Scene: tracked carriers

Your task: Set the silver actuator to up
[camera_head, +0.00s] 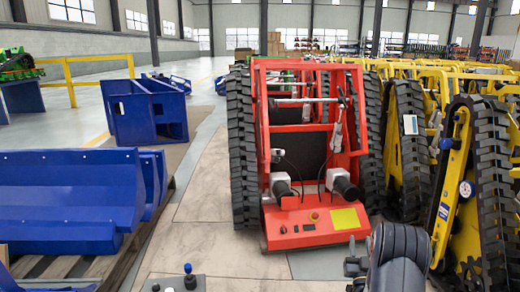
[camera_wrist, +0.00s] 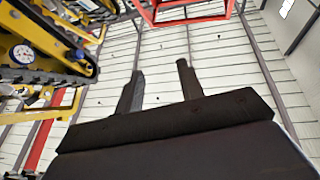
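A red tracked carrier (camera_head: 305,228) stands in the middle of the head view. A slim silver actuator (camera_head: 337,132) sits at the right inside of its frame, tilted slightly from upright. Silver rods also lie crosswise in the frame; which part the task names is not certain. In the wrist view, my gripper (camera_wrist: 160,67) has its two dark fingers spread apart with nothing between them. Part of the red frame (camera_wrist: 190,12) shows beyond them at the top. My arm is at the bottom right of the head view, well apart from the actuator.
Yellow tracked carriers (camera_head: 462,190) stand close on the right. Blue metal parts (camera_head: 65,200) lie on a pallet at left, with a blue frame (camera_head: 145,110) behind. A control stick (camera_head: 190,278) is at the bottom. Floor left of the red carrier is clear.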

